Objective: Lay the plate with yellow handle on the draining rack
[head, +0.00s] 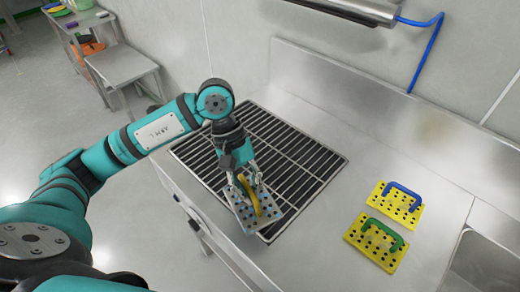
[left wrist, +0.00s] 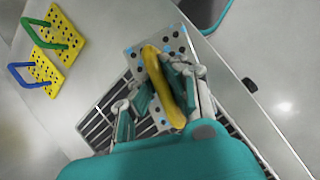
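The plate with yellow handle (head: 272,213) is grey with blue and black spots. It is in my left gripper (head: 246,187), over the front edge of the draining rack (head: 298,153). In the left wrist view, the fingers (left wrist: 160,97) close around the yellow handle (left wrist: 155,68), and the plate (left wrist: 176,44) shows beyond them. The plate looks slightly tilted; whether its lower edge touches the rack cannot be told. The fingers hide part of the plate. The rack is a dark barred grid set in the steel counter, otherwise empty. My right gripper is out of view.
A yellow plate with a blue handle (head: 393,208) and a yellow plate with a green handle (head: 364,252) lie on the steel counter (head: 325,225) right of the rack. A sink (head: 485,262) is at the far right. A wall backs the counter.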

